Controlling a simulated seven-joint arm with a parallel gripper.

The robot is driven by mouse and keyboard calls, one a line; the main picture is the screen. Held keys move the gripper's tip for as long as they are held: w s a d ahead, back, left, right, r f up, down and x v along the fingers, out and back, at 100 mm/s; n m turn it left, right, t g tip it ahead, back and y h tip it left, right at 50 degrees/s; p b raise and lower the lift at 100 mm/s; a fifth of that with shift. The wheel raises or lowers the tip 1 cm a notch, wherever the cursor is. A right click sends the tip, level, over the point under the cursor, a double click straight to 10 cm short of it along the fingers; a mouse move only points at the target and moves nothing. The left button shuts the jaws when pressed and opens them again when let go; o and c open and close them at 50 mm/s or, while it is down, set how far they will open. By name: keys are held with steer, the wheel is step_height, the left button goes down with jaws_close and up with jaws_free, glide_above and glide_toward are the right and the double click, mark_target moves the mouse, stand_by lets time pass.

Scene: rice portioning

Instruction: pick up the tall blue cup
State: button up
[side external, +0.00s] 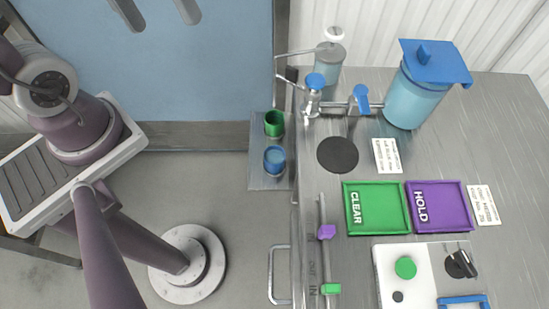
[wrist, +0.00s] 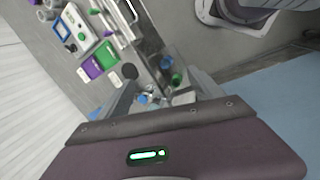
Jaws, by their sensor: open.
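A blue cup (side external: 274,160) stands on a narrow grey side shelf (side external: 268,181) at the left edge of the counter in the side external view. It also shows small in the wrist view (wrist: 166,62). A green cup (side external: 273,123) stands behind it, close by, and shows in the wrist view (wrist: 177,78). My gripper (side external: 161,22) is at the top left of the side external view, its two grey fingers spread apart with nothing between them. It is well away from both cups. In the wrist view, the fingers are spread above the violet housing.
On the counter are taps, a blue-lidded jug (side external: 416,98), a grey dispenser (side external: 328,65), a black disc (side external: 338,154), a green CLEAR tray (side external: 349,228), a purple HOLD tray (side external: 466,228) and a control panel (side external: 385,275). Open floor lies left of the shelf.

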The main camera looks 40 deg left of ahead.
mark_target(274, 155)
steer(key=w+n+g+h, duration=0.1)
steer(key=w+n+h, duration=1)
steer(key=w+n, duration=0.2)
steer(key=f, duration=2.6)
steer(key=d+f, duration=0.1)
steer(key=f, duration=1.3)
steer(key=shift+s+f, duration=0.1)
steer(key=shift+s, duration=0.3)
steer(key=x, duration=0.6)
steer(key=shift+w+d+f, duration=0.15)
steer(key=shift+d+f, duration=0.05)
steer(key=shift+d, duration=0.05)
steer(key=shift+d+f, duration=0.1)
steer(key=shift+d, duration=0.15)
steer(key=c, duration=1.6)
